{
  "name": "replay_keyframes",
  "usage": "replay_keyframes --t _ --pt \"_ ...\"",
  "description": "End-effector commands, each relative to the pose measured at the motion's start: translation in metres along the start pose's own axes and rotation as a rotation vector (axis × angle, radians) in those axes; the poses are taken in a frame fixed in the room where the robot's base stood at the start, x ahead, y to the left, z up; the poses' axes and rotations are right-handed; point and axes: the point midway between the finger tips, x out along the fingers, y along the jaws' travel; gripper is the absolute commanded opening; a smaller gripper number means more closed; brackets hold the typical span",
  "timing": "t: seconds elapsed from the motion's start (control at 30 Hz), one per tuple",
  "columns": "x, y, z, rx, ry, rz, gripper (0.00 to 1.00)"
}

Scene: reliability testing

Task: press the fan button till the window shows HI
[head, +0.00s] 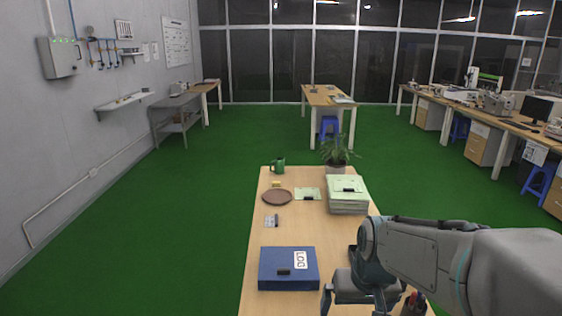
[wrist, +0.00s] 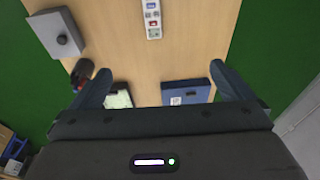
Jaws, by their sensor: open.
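No window reading HI can be made out in either view. In the wrist view a white strip with small coloured parts (wrist: 152,18) lies on the table at the top, one part red; its markings are too small to read. I cannot tell which part is the fan button. My gripper (wrist: 160,70) is open and empty above the table, its dark fingers wide apart and clear of the strip and the box. In the head view my gripper (head: 352,302) is over the near right of the table.
A pen cup (head: 414,304) stands at the near right.

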Motion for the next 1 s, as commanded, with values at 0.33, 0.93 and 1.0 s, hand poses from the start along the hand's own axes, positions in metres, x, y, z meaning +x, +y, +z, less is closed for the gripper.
replay_keyframes --t 0.33,0.93,1.0 --pt "-0.029 0.001 0.07 -0.009 0.113 0.04 1.0" --pt "-0.032 0.002 0.088 -0.01 0.135 0.057 0.64" --pt "-0.032 0.002 0.087 -0.01 0.135 0.057 0.44"
